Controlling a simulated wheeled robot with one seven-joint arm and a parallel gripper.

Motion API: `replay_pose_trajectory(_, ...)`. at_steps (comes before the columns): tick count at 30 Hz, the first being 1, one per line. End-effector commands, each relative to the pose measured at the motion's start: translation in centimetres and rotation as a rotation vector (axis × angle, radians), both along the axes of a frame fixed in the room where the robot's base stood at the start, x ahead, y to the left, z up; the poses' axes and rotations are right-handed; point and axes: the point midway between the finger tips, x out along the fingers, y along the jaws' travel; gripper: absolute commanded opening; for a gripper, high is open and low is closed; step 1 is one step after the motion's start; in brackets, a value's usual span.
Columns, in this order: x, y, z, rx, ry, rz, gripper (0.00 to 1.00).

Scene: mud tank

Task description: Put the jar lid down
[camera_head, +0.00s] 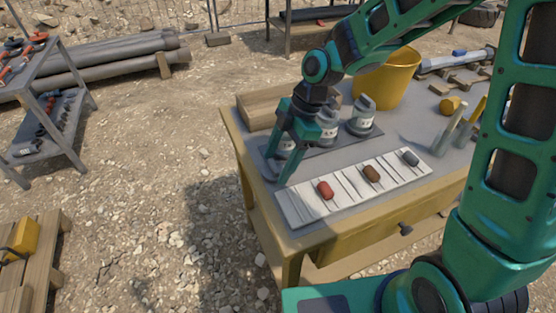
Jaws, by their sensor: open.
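My gripper (275,170) points down over the left end of the workbench, with its two fingers spread apart. I see no lid held between the fingers. Three grey jars with pale labels stand in a row on a dark mat: a right jar (362,118), a middle jar (328,124) and a left jar (287,146). The fingers partly hide the left jar. The right jar has a grey top. I cannot tell a separate jar lid apart at this size, nor whether the fingers touch the left jar.
On the workbench (350,225), a white slotted board (409,179) holds a red (325,190), a brown (371,173) and a grey piece (410,158). Upright grey cylinders (446,130) stand right.

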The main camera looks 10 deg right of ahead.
Motion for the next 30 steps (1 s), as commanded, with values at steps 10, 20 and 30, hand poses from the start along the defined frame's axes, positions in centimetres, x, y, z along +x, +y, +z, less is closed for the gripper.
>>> replay_pose_trajectory(10,0.8,-2.3,5.7,0.0,-0.007,-0.003,0.65)
replay_pose_trajectory(20,1.2,-4.1,10.2,0.001,-0.004,-0.002,0.65)
replay_pose_trajectory(30,1.2,-4.4,10.8,-0.001,0.0,-0.002,0.65)
